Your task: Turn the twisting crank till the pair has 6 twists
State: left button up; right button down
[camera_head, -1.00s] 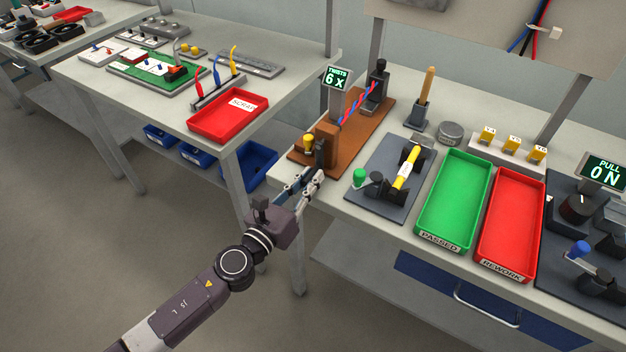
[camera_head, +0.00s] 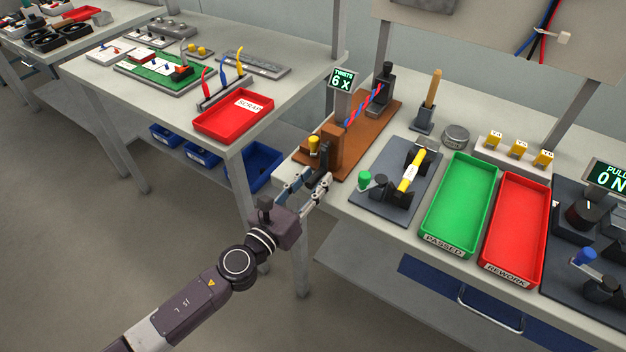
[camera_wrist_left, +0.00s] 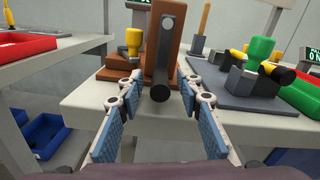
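The twisting jig has a brown wooden base (camera_head: 374,130) near the table's left end. A red and blue wire pair (camera_head: 364,104) runs twisted from its front block to a dark post at the back. The display (camera_head: 342,80) reads TWISTS 6 X. My right gripper is out of view.
A grey fixture with a green knob (camera_head: 364,178) and yellow bar stands right of the jig, then the green PASSED tray (camera_head: 437,226) and red REWORK tray (camera_head: 490,260). A red SCRAP tray (camera_head: 212,131) lies on the left table. A gap separates the tables.

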pick_arm(q)
jog(key=shift+s, duration=0.1)
jog(key=v, duration=1.2)
